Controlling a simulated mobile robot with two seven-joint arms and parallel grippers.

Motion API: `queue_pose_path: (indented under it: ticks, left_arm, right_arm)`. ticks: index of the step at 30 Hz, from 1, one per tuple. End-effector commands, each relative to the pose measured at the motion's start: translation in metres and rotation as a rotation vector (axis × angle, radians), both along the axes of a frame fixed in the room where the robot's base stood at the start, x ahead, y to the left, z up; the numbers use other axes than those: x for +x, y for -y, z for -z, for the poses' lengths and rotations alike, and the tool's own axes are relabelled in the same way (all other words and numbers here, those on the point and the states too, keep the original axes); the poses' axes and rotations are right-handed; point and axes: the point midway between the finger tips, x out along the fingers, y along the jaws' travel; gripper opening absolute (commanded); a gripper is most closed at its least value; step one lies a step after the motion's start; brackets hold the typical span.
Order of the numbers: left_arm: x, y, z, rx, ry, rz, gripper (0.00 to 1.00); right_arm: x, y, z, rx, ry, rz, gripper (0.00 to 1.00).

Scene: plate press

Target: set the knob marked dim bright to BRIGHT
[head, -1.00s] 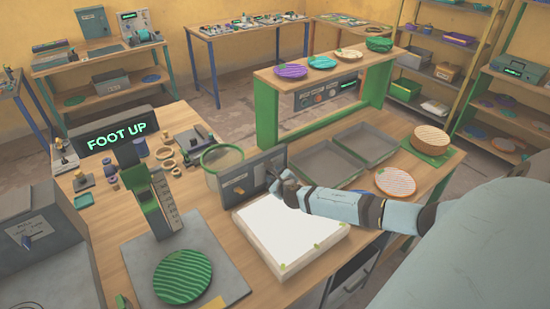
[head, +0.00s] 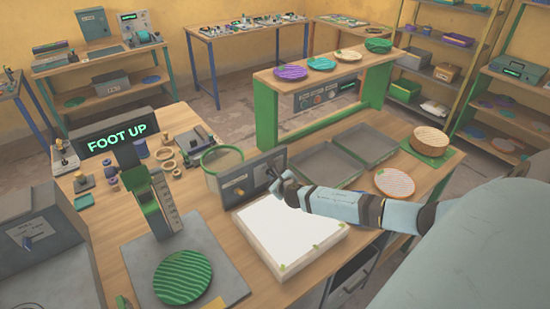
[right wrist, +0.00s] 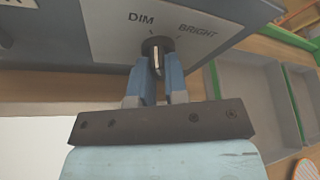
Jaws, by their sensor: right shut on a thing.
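The dim bright knob (right wrist: 157,48) is a dark round knob with a pale ridge, on a grey plate below the printed words DIM and BRIGHT in the right wrist view. The ridge points roughly up, between the two words; its exact setting is hard to tell. My right gripper (right wrist: 157,75) is shut on the knob, one blue finger on each side. In the head view my right gripper (head: 274,179) reaches the front of the grey control box (head: 232,190) and hides the knob. My left gripper is not in view.
A press with a FOOT UP display (head: 116,135) and a green ribbed plate (head: 183,277) stand at left. A green-legged shelf (head: 266,115) rises at the back.

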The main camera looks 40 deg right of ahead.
Motion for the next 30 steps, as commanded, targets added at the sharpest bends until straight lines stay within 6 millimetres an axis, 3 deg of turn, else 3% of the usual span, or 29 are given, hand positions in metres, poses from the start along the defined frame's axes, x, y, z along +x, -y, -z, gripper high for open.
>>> queue_pose_path:
  ticks: [14, 30]
  left_arm:
    - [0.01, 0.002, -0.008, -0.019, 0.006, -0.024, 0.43]
    - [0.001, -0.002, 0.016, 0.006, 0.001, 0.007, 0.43]
  right_arm:
    - [0.001, 0.004, -0.003, 0.4, 0.048, 0.001, 0.0]
    - [0.001, 0.006, 0.0, 0.889, 0.104, -0.001, 0.0]
